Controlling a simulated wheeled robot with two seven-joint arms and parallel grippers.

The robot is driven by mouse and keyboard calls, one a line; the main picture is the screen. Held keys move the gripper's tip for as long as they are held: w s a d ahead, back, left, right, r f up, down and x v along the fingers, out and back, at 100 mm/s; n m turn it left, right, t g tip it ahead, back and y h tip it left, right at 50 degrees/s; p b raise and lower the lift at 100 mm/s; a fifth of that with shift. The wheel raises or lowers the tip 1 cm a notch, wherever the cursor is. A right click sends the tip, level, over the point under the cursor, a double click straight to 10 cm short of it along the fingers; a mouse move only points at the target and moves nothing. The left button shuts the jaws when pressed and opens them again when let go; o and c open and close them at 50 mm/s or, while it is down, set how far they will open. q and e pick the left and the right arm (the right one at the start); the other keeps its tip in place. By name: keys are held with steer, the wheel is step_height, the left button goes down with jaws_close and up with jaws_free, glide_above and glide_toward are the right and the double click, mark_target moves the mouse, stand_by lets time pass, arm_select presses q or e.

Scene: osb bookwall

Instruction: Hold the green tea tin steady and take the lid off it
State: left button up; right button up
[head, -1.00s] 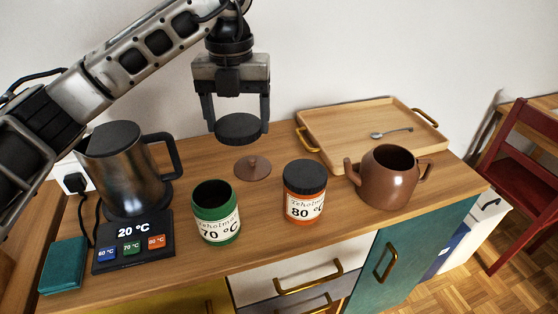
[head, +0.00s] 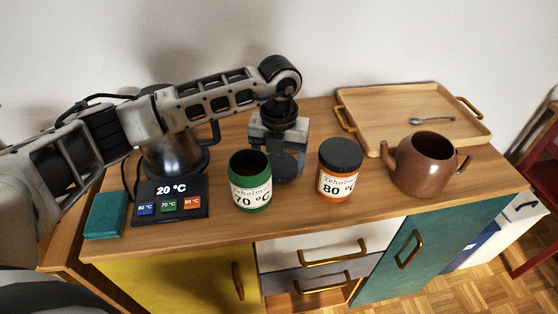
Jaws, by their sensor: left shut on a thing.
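The green tea tin (head: 250,184), labelled 70 °C, stands upright and open on the counter, its dark inside showing. My left gripper (head: 286,160) points down just behind and to the right of it, apart from the arm's other links. It is shut on the black lid (head: 287,168), held low near the counter; the tin partly hides it, and I cannot tell if it touches the wood. No gripper holds the tin. My right gripper is not in view.
An orange tin with a black lid (head: 340,168) stands close to the right. Beyond it are a brown teapot (head: 425,166) and a wooden tray (head: 385,108) with a spoon (head: 432,119). A kettle (head: 172,158), its control base (head: 170,213) and a teal box (head: 105,214) are at left.

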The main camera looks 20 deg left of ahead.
arm_select(q)
steer(key=shift+f, duration=0.55)
steer(key=shift+f, duration=0.15)
steer(key=o, duration=1)
steer(key=shift+c, duration=0.2)
steer(key=shift+o, duration=0.5)
